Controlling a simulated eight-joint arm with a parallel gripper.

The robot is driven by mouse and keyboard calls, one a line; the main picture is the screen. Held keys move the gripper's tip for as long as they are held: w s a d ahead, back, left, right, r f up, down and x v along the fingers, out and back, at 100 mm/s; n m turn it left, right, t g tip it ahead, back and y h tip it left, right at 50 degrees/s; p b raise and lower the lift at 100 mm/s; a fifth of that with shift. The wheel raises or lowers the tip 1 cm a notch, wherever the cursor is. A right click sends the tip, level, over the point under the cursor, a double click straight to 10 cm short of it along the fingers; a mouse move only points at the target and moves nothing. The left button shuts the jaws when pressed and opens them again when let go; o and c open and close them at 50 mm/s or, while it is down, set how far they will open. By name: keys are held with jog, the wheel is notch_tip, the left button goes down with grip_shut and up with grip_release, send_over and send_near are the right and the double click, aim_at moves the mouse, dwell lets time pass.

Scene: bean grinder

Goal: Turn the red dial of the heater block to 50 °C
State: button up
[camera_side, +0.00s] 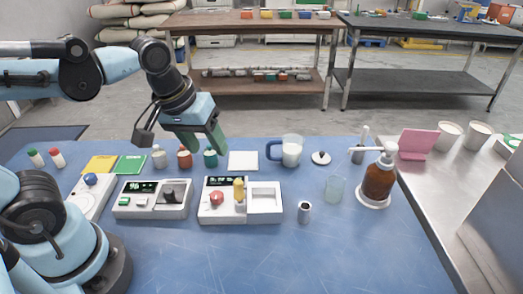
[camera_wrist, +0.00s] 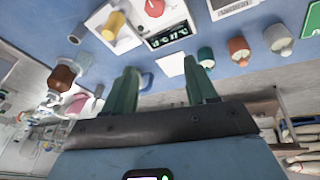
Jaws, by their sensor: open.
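The heater block (camera_side: 268,216) is a white unit on the blue table with a dark display (camera_side: 220,181). Its red dial (camera_side: 216,198) sits at the left, below the display, and a yellow-topped piece (camera_side: 239,188) stands beside it. In the wrist view the red dial (camera_wrist: 154,7) is at the top edge, partly cut off, near the display (camera_wrist: 167,36), whose small digits seem to read 27 °C. My gripper (camera_side: 213,147) is above and behind the block, apart from the dial. In the wrist view its green fingers (camera_wrist: 162,75) are open with nothing between them.
Small bottles (camera_side: 184,157) and a white pad (camera_side: 243,161) lie behind. To the right are a blue-handled mug (camera_side: 291,150), a small metal cylinder (camera_side: 304,212), a glass beaker (camera_side: 334,189) and an amber pump bottle (camera_side: 378,182).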

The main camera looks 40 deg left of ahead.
aim_at(216, 194)
jog(key=shift+s+d+f+n+g, duration=0.1)
jog(key=shift+d+f+n+g, duration=0.3)
jog(key=shift+f+n+g, duration=0.9)
jog(key=shift+s+d+f+n+t, duration=0.15)
jog(key=shift+d+f+n, duration=0.4)
jog(key=shift+f, duration=1.7)
jog(key=shift+s+d+f+n+g, duration=0.1)
jog(key=shift+d+f+n+g, duration=0.15)
jog(key=shift+f+n+g, duration=0.85)
jog(key=shift+f+t, duration=0.35)
jog(key=shift+f, duration=0.3)
jog(key=c, duration=1.1)
jog(key=shift+o, duration=0.2)
